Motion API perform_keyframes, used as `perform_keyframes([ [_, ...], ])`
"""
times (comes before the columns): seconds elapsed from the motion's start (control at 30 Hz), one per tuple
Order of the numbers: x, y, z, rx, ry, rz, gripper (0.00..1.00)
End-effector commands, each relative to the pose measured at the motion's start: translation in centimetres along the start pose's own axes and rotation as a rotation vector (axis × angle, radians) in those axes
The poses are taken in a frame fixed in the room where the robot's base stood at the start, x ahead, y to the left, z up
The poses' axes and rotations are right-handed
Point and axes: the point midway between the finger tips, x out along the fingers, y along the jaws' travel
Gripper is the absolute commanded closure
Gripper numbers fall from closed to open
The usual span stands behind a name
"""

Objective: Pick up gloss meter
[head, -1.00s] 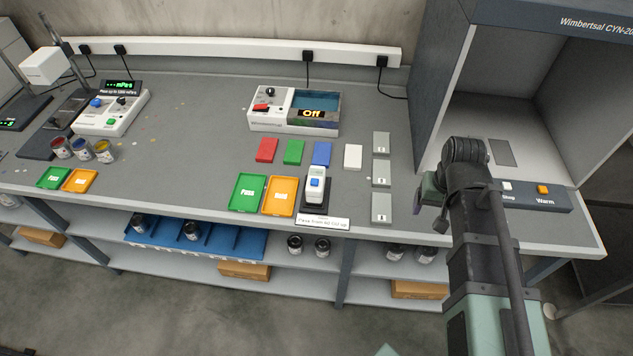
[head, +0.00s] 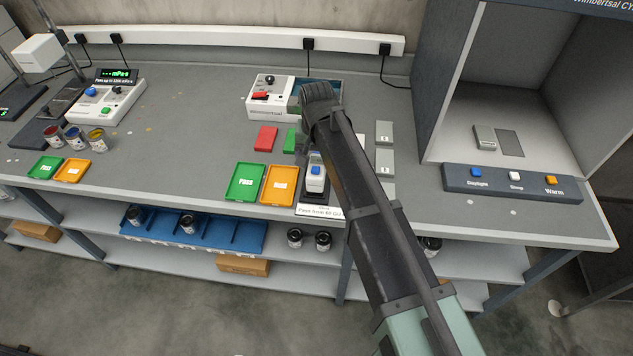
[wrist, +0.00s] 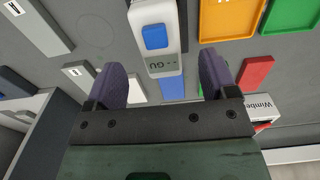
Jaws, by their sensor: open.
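The gloss meter (head: 316,178) is a small white device with a blue button, on a dark base near the bench's front edge, right of the orange tray. It also shows at the top centre of the wrist view (wrist: 156,42), with its "GU" display facing my gripper. My gripper (wrist: 160,62) is open. Its two dark fingers stand apart to either side of the meter's display end in the wrist view, with nothing gripped. In the head view my arm reaches over the bench and partly hides the fingers behind the meter.
Green (head: 246,181) and orange (head: 279,185) trays lie close left of the meter. A sign (head: 318,211) stands in front. Coloured cards, grey panels (head: 384,132) and a white instrument (head: 266,95) lie near. A light booth (head: 520,185) stands at right.

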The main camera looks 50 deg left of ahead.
Motion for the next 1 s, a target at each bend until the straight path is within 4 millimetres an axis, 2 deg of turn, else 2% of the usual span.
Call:
perform_keyframes([
  [0.07, 0.3, 0.0, 0.0, 0.0, 0.0, 0.0, 0.21],
  [0.33, 5.3, 0.0, 0.0, 0.0, 0.0, 0.0, 0.21],
  [0.57, 4.9, 0.0, 0.0, 0.0, 0.0, 0.0, 0.21],
  [0.67, 4.9, 0.0, 0.0, 0.0, 0.0, 0.0, 0.34],
  [1.0, 4.9, 0.0, 0.0, 0.0, 0.0, 0.0, 0.86],
])
